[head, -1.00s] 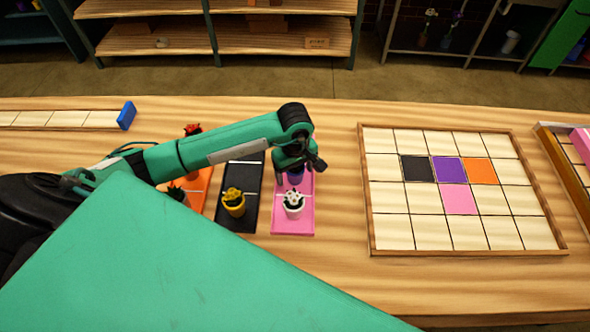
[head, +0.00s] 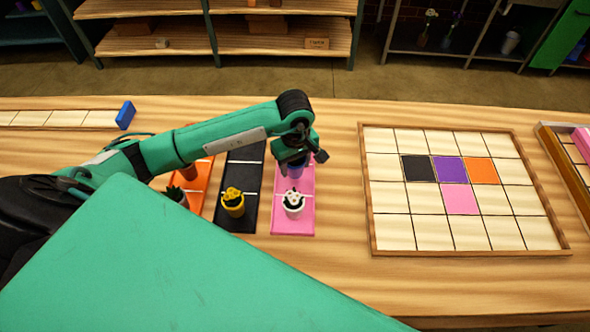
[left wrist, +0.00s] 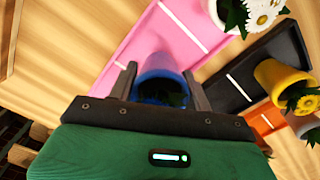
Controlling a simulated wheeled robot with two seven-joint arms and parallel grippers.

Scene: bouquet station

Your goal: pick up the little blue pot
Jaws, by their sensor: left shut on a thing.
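The little blue pot (left wrist: 158,68) is between the two fingers of my left gripper (left wrist: 160,85), with dark green leaves showing inside it. My left gripper is shut on it. In the head view the left gripper (head: 294,166) is over the far half of the pink tray (head: 306,222), and part of the blue pot (head: 296,170) shows below it. I cannot tell how far the pot is above the tray. My right gripper is not in view.
A white pot (head: 293,209) with a white flower stands on the pink tray's near half. A yellow pot (head: 233,206) stands on the black tray (head: 243,178). An orange tray (head: 200,185) with pots lies left. A tiled board (head: 440,235) lies right, with bare table between.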

